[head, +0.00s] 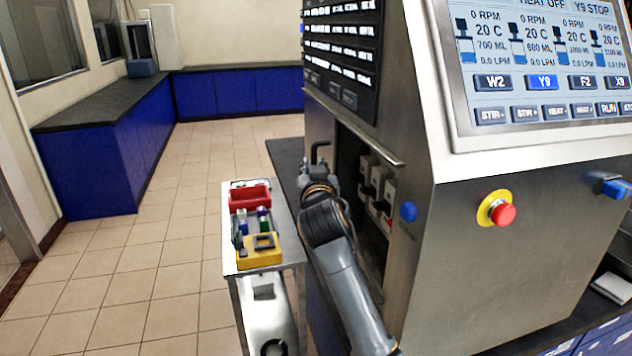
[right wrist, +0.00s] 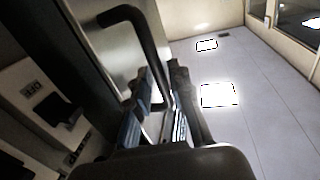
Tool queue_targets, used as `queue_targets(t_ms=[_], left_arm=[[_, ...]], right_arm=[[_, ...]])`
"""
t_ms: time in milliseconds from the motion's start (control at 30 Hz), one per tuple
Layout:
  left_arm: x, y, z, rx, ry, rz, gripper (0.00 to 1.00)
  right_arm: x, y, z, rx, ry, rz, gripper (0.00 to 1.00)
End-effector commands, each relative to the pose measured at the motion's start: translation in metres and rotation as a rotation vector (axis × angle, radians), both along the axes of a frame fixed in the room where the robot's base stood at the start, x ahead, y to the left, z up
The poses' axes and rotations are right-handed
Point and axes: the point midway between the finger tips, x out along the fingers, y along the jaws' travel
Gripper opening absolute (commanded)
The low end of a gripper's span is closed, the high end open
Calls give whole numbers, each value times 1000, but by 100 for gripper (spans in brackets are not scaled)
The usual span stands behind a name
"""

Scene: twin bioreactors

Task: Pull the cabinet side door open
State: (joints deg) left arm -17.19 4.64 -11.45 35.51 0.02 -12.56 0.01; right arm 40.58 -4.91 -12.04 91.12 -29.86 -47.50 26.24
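The steel cabinet (head: 455,250) stands at centre right with an opening in its side. Pale switch units (head: 372,190) show inside this opening, and also at the left of the right wrist view (right wrist: 40,95). The side door (right wrist: 105,45) stands away from the opening; how far is hard to tell. Its black bent handle (head: 319,150) is left of the opening and also shows in the right wrist view (right wrist: 125,15). My right gripper (right wrist: 162,90) has its fingers on both sides of the handle bar and appears shut on it. My left gripper is not in view.
A small side table (head: 228,262) stands close left of my right arm, with a red bin (head: 250,197) and a yellow holder (head: 260,251). A red stop button (head: 503,214) and a blue knob (head: 408,211) stick out from the cabinet. The tiled floor (head: 150,270) further left is clear.

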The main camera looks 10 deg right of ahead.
Motion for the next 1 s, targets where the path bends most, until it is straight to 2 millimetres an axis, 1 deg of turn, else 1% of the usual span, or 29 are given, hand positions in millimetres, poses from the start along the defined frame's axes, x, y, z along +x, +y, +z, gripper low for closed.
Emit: queue_targets(t_ms=[33, 300, 400, 500, 700, 1000], left_arm=[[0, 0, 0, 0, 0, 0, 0], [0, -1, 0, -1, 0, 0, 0], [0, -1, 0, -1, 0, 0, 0], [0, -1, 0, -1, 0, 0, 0], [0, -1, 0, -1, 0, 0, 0], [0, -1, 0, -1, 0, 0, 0]], right_arm=[[-9, 2, 0, 3, -1, 2, 21], [-60, 11, -1, 3, -1, 2, 21], [-76, 14, -1, 2, 1, 2, 21], [-87, 16, -1, 3, 0, 2, 21], [-98, 17, 0, 0, 1, 1, 21], [-98, 17, 0, 0, 1, 1, 21]])
